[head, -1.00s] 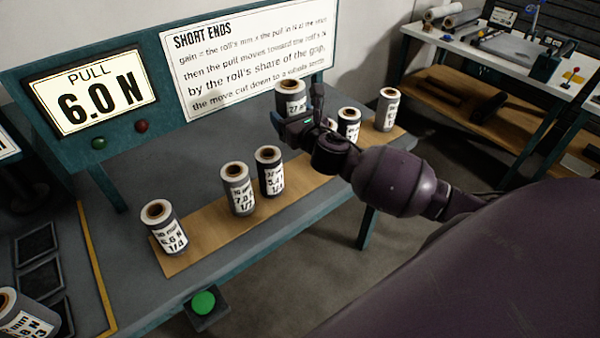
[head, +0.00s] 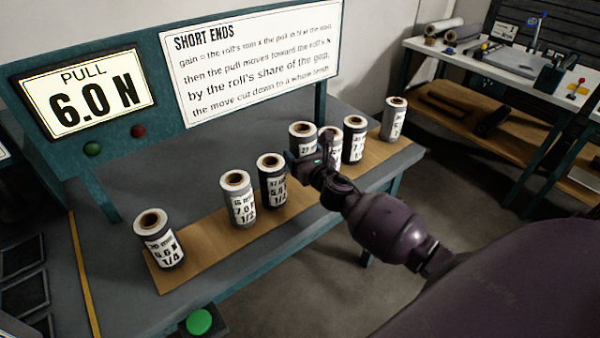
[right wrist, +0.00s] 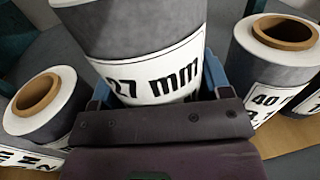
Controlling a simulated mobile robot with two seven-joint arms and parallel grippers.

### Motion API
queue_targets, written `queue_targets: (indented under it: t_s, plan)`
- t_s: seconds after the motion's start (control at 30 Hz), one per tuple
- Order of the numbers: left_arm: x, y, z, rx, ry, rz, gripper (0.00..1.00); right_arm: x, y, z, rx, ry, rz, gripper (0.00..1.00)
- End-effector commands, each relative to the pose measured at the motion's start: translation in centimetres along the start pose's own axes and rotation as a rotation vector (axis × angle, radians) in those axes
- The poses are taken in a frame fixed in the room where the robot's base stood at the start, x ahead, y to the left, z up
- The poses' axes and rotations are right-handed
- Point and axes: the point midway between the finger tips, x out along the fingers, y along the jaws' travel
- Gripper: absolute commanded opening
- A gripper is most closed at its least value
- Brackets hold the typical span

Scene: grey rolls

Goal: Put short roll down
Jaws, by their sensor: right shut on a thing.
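My right gripper (head: 308,165) is shut on a grey roll with a white rim (head: 302,130). The right wrist view shows this roll between the blue fingers, marked "27 mm" (right wrist: 150,45). It looks upright, in the row above the wooden strip (head: 215,235). Its base is hidden behind the gripper, so I cannot tell whether it touches down. A roll (head: 270,182) stands to its left, and a "40" roll (right wrist: 275,50) stands to its right, partly hidden in the head view (head: 331,140). My left gripper is out of view.
More rolls stand along the strip: two at left (head: 160,240) (head: 237,200), two at right (head: 354,140) (head: 394,120). A display (head: 88,92) reads PULL 6.0 N, beside a sign (head: 255,60). A green button (head: 199,322) is at the front. Bench space behind the row is clear.

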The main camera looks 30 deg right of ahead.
Motion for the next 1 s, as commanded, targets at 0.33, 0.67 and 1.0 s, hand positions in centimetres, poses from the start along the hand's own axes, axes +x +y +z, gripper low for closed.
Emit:
queue_targets:
  t_s: [0.33, 0.67, 1.0]
  plan:
    - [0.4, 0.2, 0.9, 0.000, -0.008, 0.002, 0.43, 0.0, 0.1, -2.7, 0.003, 0.001, 0.000, 0.43]
    - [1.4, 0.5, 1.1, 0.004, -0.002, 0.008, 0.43, 0.1, 0.0, -5.4, -0.001, -0.002, 0.000, 0.43]
    - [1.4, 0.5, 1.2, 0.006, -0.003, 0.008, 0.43, 0.0, 0.0, -5.6, 0.000, -0.002, 0.000, 0.75]
